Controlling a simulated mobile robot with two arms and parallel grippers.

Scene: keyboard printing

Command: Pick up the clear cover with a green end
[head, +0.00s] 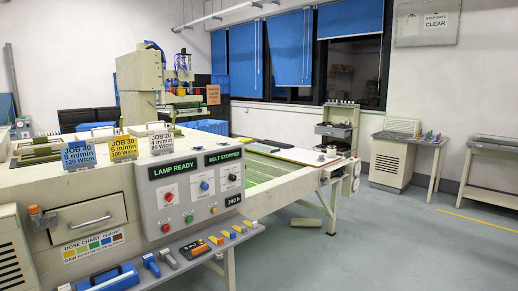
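I cannot pick out for certain a clear cover with a green end. On the far side table (392,138) at right, a pale, see-through-looking panel (402,127) stands beside small upright pieces in green, blue and pink (428,135); they are too small to tell apart. Long pale pieces with green parts (40,151) lie on top of the large cream machine (110,185) at left, and I cannot tell what they are. Neither of my grippers shows in the head view.
The control panel (196,190) faces me, with a tool shelf (150,275) below it. A green mesh conveyor (262,168) runs to a white flat board (295,154). A second table (492,146) stands at far right. Grey floor (400,240) is clear at right.

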